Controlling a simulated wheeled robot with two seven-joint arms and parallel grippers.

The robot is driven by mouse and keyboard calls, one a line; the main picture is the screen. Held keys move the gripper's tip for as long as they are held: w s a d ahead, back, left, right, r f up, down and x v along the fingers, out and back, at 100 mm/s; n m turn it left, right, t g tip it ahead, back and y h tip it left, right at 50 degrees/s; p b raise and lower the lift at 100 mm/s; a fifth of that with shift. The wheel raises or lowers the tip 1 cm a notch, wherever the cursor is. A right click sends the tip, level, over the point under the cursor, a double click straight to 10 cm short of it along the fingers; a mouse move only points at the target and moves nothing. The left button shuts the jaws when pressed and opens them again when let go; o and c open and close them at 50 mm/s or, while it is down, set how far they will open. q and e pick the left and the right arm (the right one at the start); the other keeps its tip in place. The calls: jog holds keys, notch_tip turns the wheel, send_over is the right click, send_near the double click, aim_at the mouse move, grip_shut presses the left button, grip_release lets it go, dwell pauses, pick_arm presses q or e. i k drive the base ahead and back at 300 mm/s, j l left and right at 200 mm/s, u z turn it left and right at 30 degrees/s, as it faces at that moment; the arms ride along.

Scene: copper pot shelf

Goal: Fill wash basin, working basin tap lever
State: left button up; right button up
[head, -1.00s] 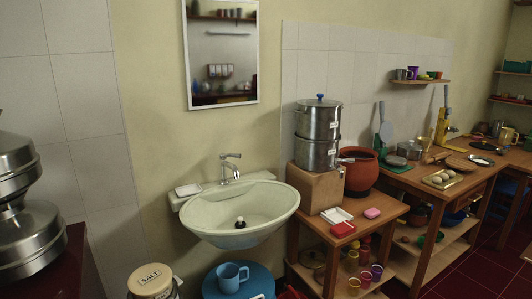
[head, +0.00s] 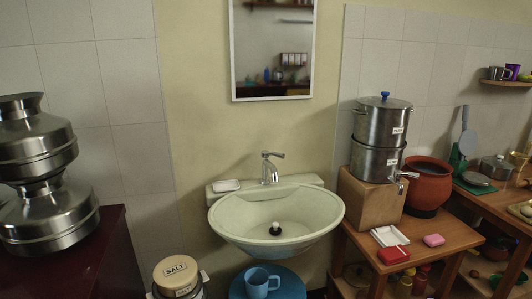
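The pale wash basin (head: 230,219) hangs on the wall in the middle of the head view. Its inside looks empty of water. A dark drain piece with a white top (head: 275,228) is at the bottom of the bowl. The chrome basin tap (head: 268,172) stands on the back ledge, with its lever (head: 273,154) on top pointing right. No water stream shows from the spout. Neither of my grippers is in view.
A soap dish (head: 227,185) sits on the basin's left ledge. Below are a blue mug (head: 262,284) and a SALT tin (head: 177,272). Steel pots (head: 40,190) stand left on a dark red surface. A wooden table (head: 440,240) with a steel water filter (head: 381,130) is at right.

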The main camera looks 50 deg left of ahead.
aim_at(265, 154)
jog(key=i+u, duration=0.2)
jog(key=u, duration=0.15)
jog(key=i+u, duration=0.2)
jog(key=u, duration=0.15)
jog(key=i+l+u, duration=0.15)
jog(key=u, duration=0.25)
jog(key=i+l+u, duration=0.1)
jog(key=i+u, duration=0.25)
jog(key=i+l+u, duration=0.1)
jog(key=u, duration=0.25)
jog(key=i+l+u, duration=0.2)
jog(key=u, duration=0.15)
